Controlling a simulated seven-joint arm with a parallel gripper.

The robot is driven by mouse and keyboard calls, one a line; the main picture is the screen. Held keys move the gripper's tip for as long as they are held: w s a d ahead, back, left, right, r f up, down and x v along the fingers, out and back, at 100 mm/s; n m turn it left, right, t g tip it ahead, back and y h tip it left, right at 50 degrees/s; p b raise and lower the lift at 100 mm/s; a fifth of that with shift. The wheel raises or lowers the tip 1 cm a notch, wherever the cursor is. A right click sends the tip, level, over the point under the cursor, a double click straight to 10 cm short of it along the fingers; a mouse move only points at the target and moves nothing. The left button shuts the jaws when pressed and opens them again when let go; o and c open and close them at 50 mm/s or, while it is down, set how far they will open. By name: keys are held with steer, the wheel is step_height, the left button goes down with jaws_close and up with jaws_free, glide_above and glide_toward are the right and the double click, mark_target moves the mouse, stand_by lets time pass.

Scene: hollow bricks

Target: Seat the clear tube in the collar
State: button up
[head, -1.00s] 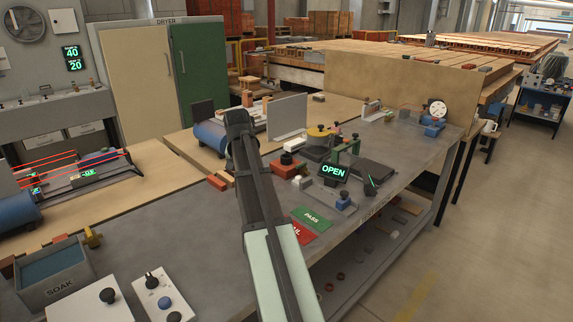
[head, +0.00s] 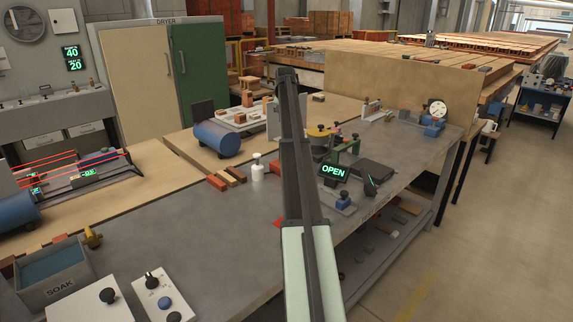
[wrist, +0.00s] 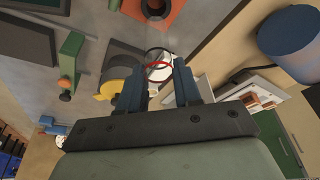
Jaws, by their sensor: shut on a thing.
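In the wrist view my gripper (wrist: 158,74) is shut on the clear tube (wrist: 159,67), which is seen nearly end-on between the two blue-grey fingers. A thin red ring and a dark ring show on it, but its walls are hard to make out. An orange-red block with a dark round opening (wrist: 177,6) lies beyond the fingertips at the top edge; it may be the collar, though I cannot be sure. The tube appears apart from it. In the head view my arm hides the gripper and tube.
A yellow-topped round fixture (head: 318,132), a green bracket (head: 350,147) and an OPEN display (head: 333,171) crowd the bench right of my arm. A white bottle (head: 258,170), several bricks (head: 226,178) and a blue cylinder (head: 218,139) stand left.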

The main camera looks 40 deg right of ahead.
steer(key=shift+w+d+n, duration=0.1)
steer(key=shift+w+n, duration=0.15)
steer(key=shift+n, duration=0.15)
steer(key=shift+f, duration=4.9)
steer(key=shift+f, duration=0.1)
steer(key=o, duration=1.1)
steer(key=shift+c, duration=0.2)
steer(key=v, duration=1.2)
steer(key=shift+s+d, duration=0.1)
